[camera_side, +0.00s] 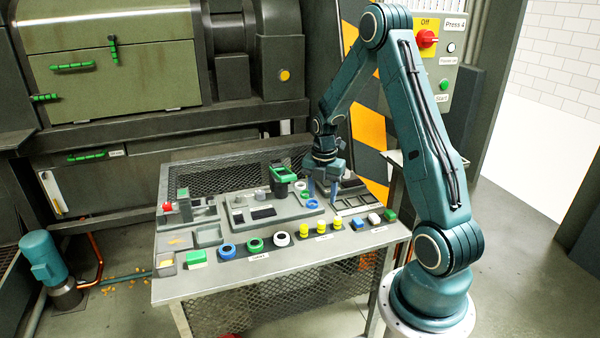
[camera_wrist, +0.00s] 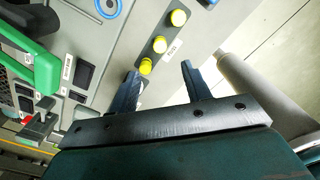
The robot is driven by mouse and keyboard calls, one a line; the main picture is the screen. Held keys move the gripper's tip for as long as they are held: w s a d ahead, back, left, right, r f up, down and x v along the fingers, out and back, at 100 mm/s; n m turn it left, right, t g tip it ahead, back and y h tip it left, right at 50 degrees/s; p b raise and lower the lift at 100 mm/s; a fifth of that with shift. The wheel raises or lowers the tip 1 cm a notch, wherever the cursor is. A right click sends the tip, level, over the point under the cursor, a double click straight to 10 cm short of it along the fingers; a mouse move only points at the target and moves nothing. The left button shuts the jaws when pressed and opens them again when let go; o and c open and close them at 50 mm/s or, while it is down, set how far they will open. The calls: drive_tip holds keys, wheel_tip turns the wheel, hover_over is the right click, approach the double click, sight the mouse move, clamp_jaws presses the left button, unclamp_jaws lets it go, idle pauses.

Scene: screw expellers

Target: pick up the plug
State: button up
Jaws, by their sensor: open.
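My gripper (camera_side: 322,190) points down over the right part of the table, behind the front row of parts. In the wrist view its two blue fingers (camera_wrist: 160,68) are apart with nothing held between them. Several yellow round parts (camera_side: 321,227) stand in the front row. They also show in the wrist view (camera_wrist: 159,45), the nearest beside the left fingertip. To their right are a blue block (camera_side: 357,225), a white part (camera_side: 374,218) and a green part (camera_side: 390,215). The labels are too small to read, so I cannot tell which part is the plug.
Blue (camera_side: 228,250), green (camera_side: 255,245) and white (camera_side: 281,239) rings lie left of the yellow parts. A green-topped device (camera_side: 282,175) rises behind, left of my gripper. The grey table (camera_side: 215,284) has a bare front strip.

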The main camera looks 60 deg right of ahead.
sight(322, 222)
drive_tip(key=shift+f, duration=3.2)
drive_tip(key=shift+f, duration=0.1)
drive_tip(key=shift+f, duration=2.5)
clamp_jaws()
